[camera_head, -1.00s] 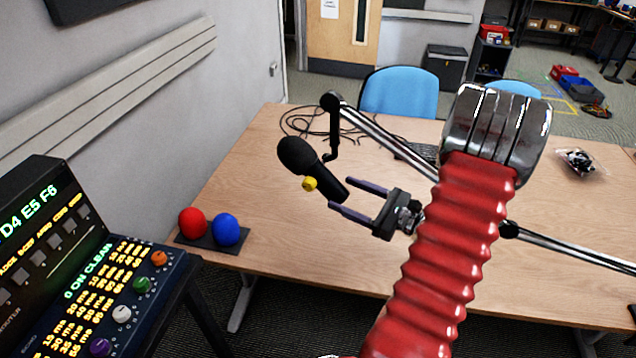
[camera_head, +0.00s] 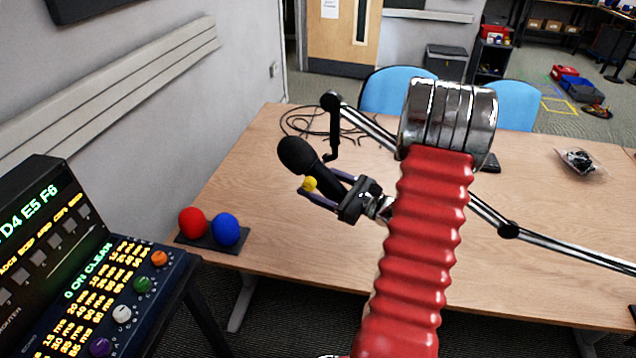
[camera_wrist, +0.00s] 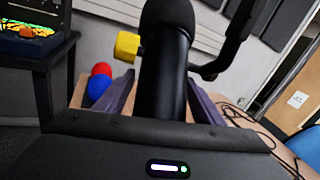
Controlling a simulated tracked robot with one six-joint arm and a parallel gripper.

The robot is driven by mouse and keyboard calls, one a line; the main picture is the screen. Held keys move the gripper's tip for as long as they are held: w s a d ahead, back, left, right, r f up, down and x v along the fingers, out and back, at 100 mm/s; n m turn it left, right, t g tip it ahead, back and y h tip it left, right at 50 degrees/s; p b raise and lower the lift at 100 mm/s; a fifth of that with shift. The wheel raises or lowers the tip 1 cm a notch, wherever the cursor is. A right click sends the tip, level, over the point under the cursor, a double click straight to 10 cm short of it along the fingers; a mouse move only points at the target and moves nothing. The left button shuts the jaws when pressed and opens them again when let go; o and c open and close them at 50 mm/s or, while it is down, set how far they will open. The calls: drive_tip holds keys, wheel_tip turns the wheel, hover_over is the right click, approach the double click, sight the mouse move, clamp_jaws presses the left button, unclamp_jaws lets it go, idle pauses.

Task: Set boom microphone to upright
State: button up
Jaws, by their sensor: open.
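The boom microphone (camera_head: 297,156) is black with a round foam head and a yellow knob (camera_head: 310,184) on its side. It hangs tilted from the boom arm (camera_head: 370,130), its head up and to the left. My gripper (camera_head: 322,188) is open, with its fingers on either side of the microphone's lower body. In the wrist view the microphone body (camera_wrist: 163,80) stands between the two purple fingers, with visible gaps. The yellow knob (camera_wrist: 127,46) shows left of it. The lower end of the microphone is hidden behind my gripper.
A red ball (camera_head: 192,222) and a blue ball (camera_head: 226,229) sit on a dark base at the table's left edge. A rack of audio gear (camera_head: 90,270) stands at left. Cables (camera_head: 310,122) lie behind the microphone. The front of the table (camera_head: 290,240) is clear.

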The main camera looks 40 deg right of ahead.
drive_tip(key=shift+c, duration=0.7)
drive_tip(key=c, duration=1.4)
